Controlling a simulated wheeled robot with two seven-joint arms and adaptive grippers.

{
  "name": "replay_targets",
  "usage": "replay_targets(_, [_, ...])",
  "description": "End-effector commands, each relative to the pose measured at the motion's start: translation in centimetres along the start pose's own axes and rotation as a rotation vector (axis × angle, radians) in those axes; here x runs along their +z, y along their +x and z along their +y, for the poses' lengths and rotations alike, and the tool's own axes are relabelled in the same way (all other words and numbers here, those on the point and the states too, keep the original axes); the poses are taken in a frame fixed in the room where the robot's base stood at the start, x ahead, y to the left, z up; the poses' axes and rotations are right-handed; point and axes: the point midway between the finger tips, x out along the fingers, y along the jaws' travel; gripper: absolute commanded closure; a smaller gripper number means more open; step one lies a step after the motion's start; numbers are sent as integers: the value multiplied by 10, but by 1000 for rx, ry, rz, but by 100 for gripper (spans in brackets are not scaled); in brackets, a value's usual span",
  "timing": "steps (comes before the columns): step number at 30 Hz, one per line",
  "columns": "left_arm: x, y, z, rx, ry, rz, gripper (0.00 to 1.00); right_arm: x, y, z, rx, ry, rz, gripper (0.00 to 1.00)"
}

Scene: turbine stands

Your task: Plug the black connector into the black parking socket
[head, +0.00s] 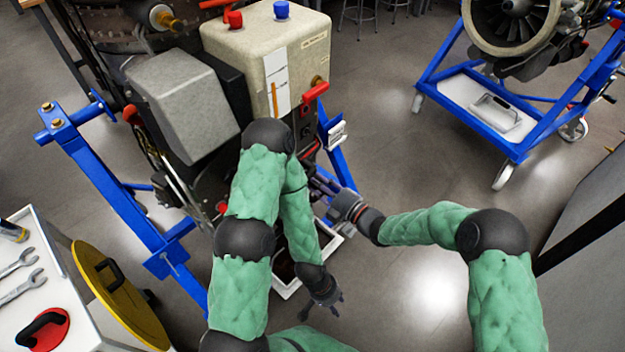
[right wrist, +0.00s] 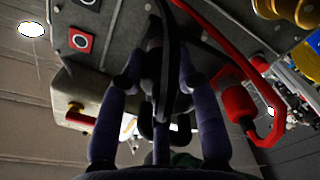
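A black cable-like part (right wrist: 160,60) runs down the middle of the right wrist view, between the fingers of my right gripper (right wrist: 158,85); it may be the black connector, but its end is hidden. My right gripper also shows in the head view (head: 329,192), beside the front of the engine stand's machinery. Its purple-grey fingers stand apart, and whether they press on the black part is unclear. My left gripper (head: 322,306) hangs low over the floor, fingers spread and empty.
A red cable (right wrist: 235,55) and red handle (right wrist: 240,102) lie right of the fingers. A beige box (head: 270,55) and blue frame (head: 130,205) stand close by. A tool cart (head: 75,318) is at lower left; another blue stand (head: 470,125) is at upper right.

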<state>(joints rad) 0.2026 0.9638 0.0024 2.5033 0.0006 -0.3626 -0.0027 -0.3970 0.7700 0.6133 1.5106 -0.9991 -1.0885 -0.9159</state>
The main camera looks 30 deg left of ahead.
Motion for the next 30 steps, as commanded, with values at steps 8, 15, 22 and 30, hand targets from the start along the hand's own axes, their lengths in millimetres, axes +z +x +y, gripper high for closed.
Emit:
replay_targets(8, [0, 0, 0, 0, 0, 0, 60, 0, 0, 0, 1, -1, 0, 100])
replay_targets(15, [0, 0, 0, 0, 0, 0, 60, 0, -4, 0, 1, 0, -1, 100])
replay_targets(22, [0, 0, 0, 0, 0, 0, 60, 0, -9, 0, 0, 0, -1, 100])
replay_targets(30, [0, 0, 0, 0, 0, 0, 60, 0, -12, 0, 1, 0, 0, 100])
